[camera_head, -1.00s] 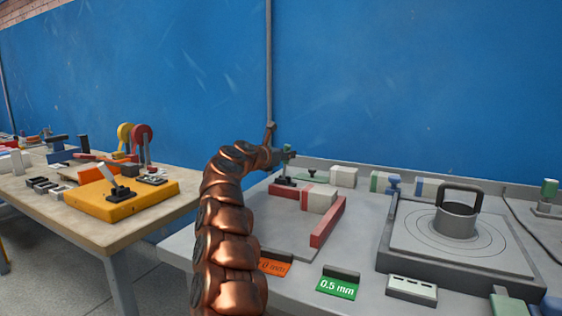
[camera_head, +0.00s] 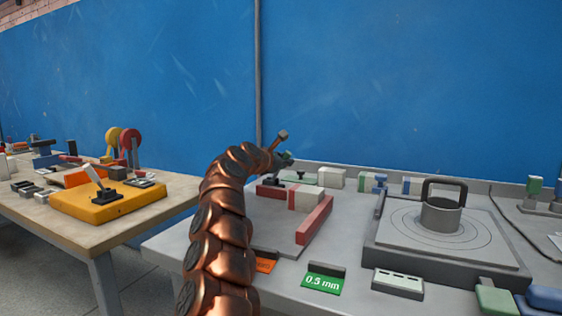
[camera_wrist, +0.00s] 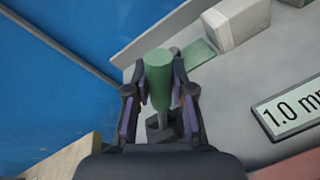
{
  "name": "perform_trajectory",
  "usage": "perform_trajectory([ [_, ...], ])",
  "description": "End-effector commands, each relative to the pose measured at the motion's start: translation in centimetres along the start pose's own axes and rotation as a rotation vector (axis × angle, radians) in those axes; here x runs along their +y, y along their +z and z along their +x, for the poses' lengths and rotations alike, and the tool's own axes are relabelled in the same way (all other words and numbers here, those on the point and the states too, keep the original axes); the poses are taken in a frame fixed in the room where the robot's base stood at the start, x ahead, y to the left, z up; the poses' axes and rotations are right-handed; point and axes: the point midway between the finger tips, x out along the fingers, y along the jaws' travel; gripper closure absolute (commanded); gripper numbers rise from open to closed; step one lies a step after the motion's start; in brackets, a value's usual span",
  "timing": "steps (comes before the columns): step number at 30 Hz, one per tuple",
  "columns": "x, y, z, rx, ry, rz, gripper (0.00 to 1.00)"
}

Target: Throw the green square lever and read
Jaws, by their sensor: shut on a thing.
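The green lever handle (camera_wrist: 158,80) stands between the two fingers of my gripper (camera_wrist: 160,95) in the wrist view. The fingers are shut on it, one on each side. Its dark base (camera_wrist: 160,128) shows just below, partly covered by the fingers. In the head view my gripper (camera_head: 285,158) is at the back left of the grey bench, small and partly hidden by my copper arm. Only a bit of green shows there, so the lever's tilt is hard to tell.
A white block (camera_wrist: 238,22) and a "1.0 mm" plate (camera_wrist: 293,110) lie right of the lever. Red and white blocks (camera_head: 314,220), a green "0.5 mm" sign (camera_head: 322,284) and a square plate with a handled pot (camera_head: 440,215) occupy the bench. A yellow lever box (camera_head: 105,207) is left.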

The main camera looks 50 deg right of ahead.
Motion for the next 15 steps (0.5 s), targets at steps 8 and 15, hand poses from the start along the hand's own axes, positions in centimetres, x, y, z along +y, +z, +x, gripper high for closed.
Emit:
perform_trajectory([
  [8, -0.15, -0.11, 0.05, 0.002, -0.004, 0.002, 0.71],
  [15, -0.11, -0.08, 0.04, 0.001, -0.003, 0.001, 0.50],
])
